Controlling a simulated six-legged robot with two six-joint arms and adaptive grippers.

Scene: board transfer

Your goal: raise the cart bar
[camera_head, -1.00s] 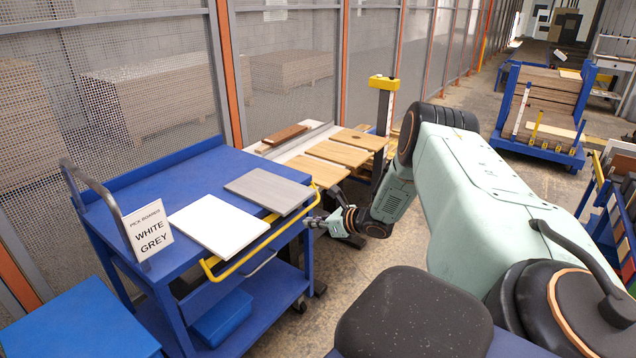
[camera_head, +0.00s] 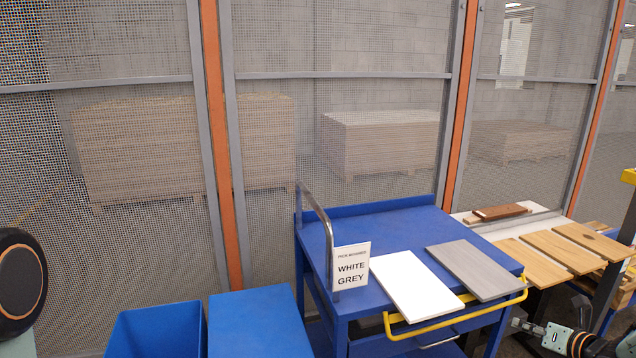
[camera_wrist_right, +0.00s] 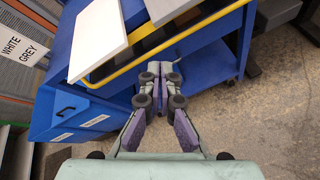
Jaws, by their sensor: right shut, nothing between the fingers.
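The blue cart (camera_head: 350,225) stands in front of the mesh fence. Its yellow bar (camera_head: 450,318) runs along the cart's front edge, below the boards, and crosses the right wrist view (camera_wrist_right: 203,28). A white board (camera_head: 415,285) and a grey board (camera_head: 474,269) lie side by side on the cart top. My right gripper (camera_head: 517,324) is at the lower right, beside the bar's right end. In the wrist view its fingers (camera_wrist_right: 162,68) are shut and empty, close to the bar; contact cannot be told. My left gripper is out of view.
A sign reading WHITE GREY (camera_head: 351,266) stands at the cart's left, by a grey handle (camera_head: 318,215). Blue bins (camera_head: 255,325) stand left of the cart. A bench with wooden boards (camera_head: 562,246) stands to its right. Mesh fence closes the back.

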